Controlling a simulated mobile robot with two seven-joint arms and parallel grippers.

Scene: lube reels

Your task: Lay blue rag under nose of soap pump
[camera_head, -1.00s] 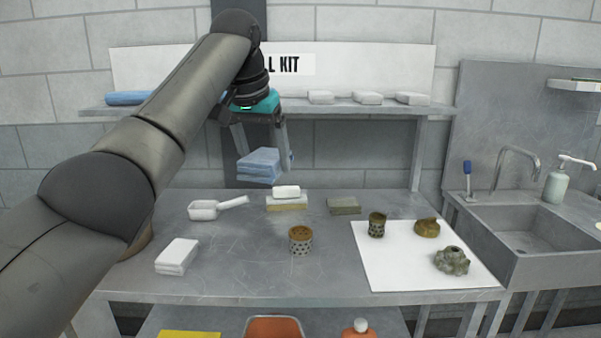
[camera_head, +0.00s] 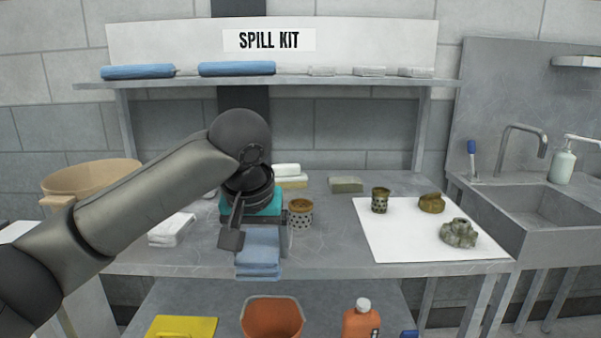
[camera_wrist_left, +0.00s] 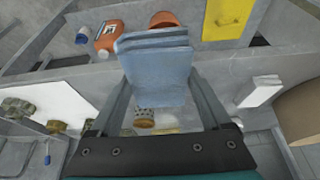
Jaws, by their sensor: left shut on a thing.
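The blue rag (camera_head: 259,250) is a folded stack of light blue cloth. My left gripper (camera_head: 256,232) is shut on it and holds it near the front edge of the steel bench. In the left wrist view the blue rag (camera_wrist_left: 157,70) sits between the two fingers of the left gripper (camera_wrist_left: 160,85). The soap pump (camera_head: 563,162) is a pale green bottle with a white nozzle, standing at the right side of the sink, far right of the gripper. My right gripper is not in view.
The bench (camera_head: 330,255) carries a white mat (camera_head: 400,245) with metal parts, a perforated cup (camera_head: 300,215) and white rags (camera_head: 172,229). The sink (camera_head: 540,208) is at right. A shelf (camera_head: 300,80) with blue rolls runs behind. An orange bin (camera_head: 272,317) is below.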

